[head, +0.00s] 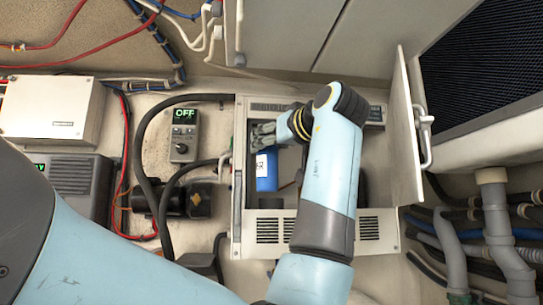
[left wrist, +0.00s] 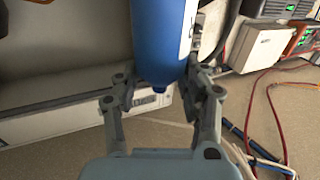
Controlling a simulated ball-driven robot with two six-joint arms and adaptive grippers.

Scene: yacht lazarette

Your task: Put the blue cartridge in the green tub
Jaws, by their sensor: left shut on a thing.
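The blue cartridge (head: 267,172) with a white label is at the left side of an open cabinet's interior in the head view. My left gripper (head: 262,134) is shut on it near its upper end in that view. In the left wrist view the blue cartridge (left wrist: 160,45) stands between the two fingers of my left gripper (left wrist: 158,92), with its rounded end toward the palm. My arm hides part of the cabinet interior. I do not see the green tub in either view. My right gripper is not in view.
The white cabinet (head: 268,230) has vented panels, and its door (head: 405,130) stands open on the right. A control box reading OFF (head: 184,135) and thick black hoses are close on the left. Grey pipes (head: 495,225) run at the right.

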